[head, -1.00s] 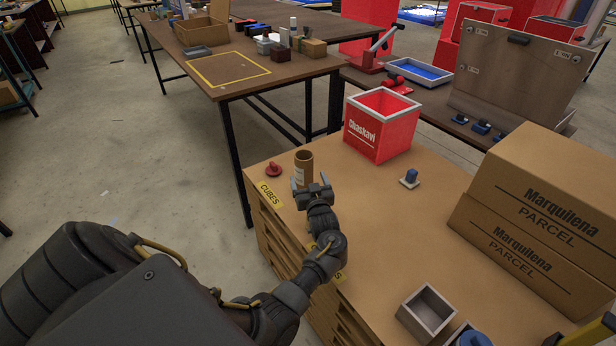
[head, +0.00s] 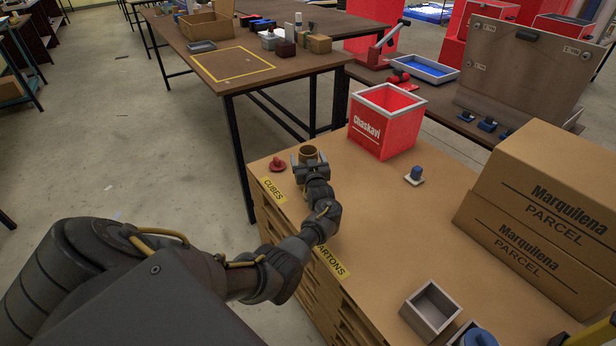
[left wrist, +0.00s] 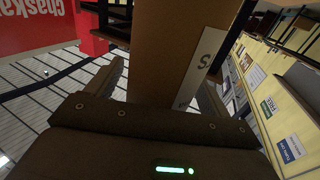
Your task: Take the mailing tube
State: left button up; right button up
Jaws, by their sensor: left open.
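The mailing tube (head: 308,152) is a brown upright cylinder with an open top, at the far left corner of the wooden cabinet top. My left gripper (head: 309,163) is open, with its fingers either side of the tube; its body hides the tube's lower part in the head view. In the left wrist view the tube (left wrist: 160,50) stands between the two spread fingers, with a white label strip on its right side. Whether a finger touches it I cannot tell. My right gripper is not in view.
A red knobbed piece (head: 277,164) lies just left of the tube. Parcel boxes (head: 530,220) fill the right side. The cabinet top's middle is clear.

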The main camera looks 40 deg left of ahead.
pick_arm(q)
jog(key=shift+w+a, duration=0.35)
jog(key=shift+a, duration=0.05)
jog(key=c, duration=1.6)
jog(key=shift+c, duration=0.8)
jog(key=shift+r, duration=0.15)
